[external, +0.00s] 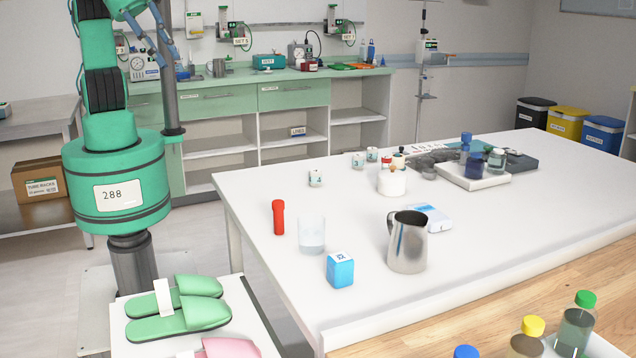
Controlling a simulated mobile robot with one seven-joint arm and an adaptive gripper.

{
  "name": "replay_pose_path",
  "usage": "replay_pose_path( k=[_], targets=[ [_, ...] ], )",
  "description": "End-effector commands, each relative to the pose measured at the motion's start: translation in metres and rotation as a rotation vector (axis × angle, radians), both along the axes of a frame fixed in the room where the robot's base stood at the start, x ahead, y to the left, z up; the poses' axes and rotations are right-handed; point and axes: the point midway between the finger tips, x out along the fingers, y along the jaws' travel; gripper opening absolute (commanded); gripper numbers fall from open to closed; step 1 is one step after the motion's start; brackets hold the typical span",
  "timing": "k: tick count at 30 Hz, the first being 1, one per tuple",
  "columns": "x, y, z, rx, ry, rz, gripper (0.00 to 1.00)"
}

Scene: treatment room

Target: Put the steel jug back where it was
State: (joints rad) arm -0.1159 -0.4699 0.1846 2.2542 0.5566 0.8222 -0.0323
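The steel jug (409,245) stands upright on the white table (480,245), near its front edge, with its handle towards the left. Nothing holds it. My arm rises at the left of the external view, well away from the jug. Blue-grey, finger-like parts that look like my gripper (162,38) show at the top left, beside a grey pole and far from the jug. They are small and partly cut off, so I cannot tell whether they are open or shut.
Near the jug are a blue box (340,270), a glass of clear liquid (312,237), a red tube (279,217) and a blue-white packet (432,216). A white pot (392,182) and a tray (475,180) stand farther back. Slippers (180,310) lie front left. The right tabletop is clear.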

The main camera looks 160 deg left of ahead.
Motion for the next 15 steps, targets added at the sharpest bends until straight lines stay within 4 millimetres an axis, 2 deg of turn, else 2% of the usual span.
replay_pose_path(
  k=[3,9,12,15],
  targets=[
    [-0.034,-0.042,0.006,-0.123,-0.054,0.020,0.24],
    [-0.084,-0.106,0.008,-0.329,-0.121,0.038,0.24],
    [-0.102,-0.130,0.008,-0.409,-0.141,0.038,0.24],
    [-0.114,-0.147,0.008,-0.465,-0.152,0.038,0.24]
  ],
)
